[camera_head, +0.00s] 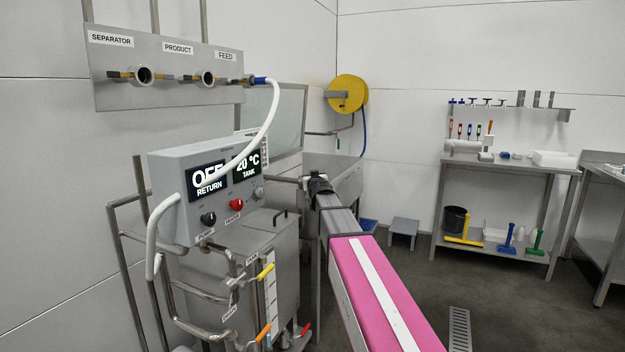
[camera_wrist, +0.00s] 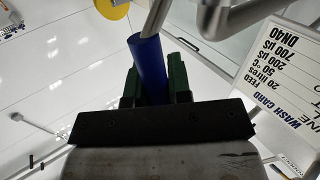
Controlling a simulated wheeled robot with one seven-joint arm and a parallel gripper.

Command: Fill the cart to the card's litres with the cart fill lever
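The steel cart (camera_head: 265,275) stands at the left with a control box (camera_head: 178,172) on top. Its displays read OFF for return and 20 °C for tank. My gripper (camera_head: 316,184) is out beyond the cart at the end of my arm. In the wrist view the green fingers of my gripper (camera_wrist: 158,82) close on both sides of a blue handle (camera_wrist: 148,62) on a steel rod. No label on this handle shows. The wash card (camera_wrist: 282,80), upside down there, reads feed, 20 litres, 50 °C. A level strip (camera_head: 270,300) is on the cart's side; its level is unreadable.
A yellow lever (camera_head: 265,272) and an orange lever (camera_head: 263,333) stick out from the cart's front. A white hose (camera_head: 276,110) runs from the feed port (camera_head: 243,81) toward the control box. A hose reel (camera_head: 349,92) hangs behind. The floor at right is open, before a shelf table (camera_head: 505,166).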

